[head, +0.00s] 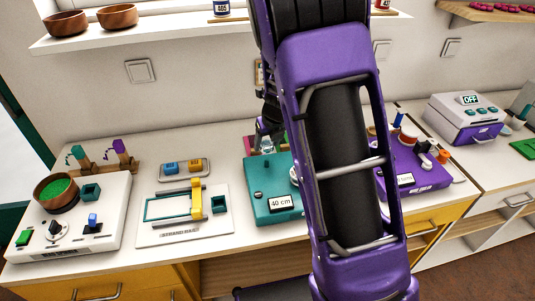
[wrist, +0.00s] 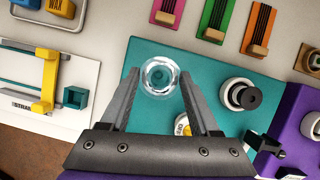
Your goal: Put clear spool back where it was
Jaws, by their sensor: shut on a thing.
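The clear spool (wrist: 158,76) is a see-through ring-shaped piece, seen from above between my fingertips in the wrist view. My gripper (wrist: 160,78) is shut on it, over the back left part of the teal board (wrist: 205,68). In the head view my gripper (head: 266,132) is small and partly hidden behind my purple arm, with the clear spool (head: 267,146) just below it. The teal board (head: 259,186) carries a "40 cm" label. I cannot tell whether the spool touches the board.
Left of the teal board is a white strand board (head: 160,236) with a yellow slider. A black-and-white knob (wrist: 240,95) stands on the teal board's right. Striped pink, green and orange cards (wrist: 257,28) lie behind. A purple board (head: 425,180) is at right.

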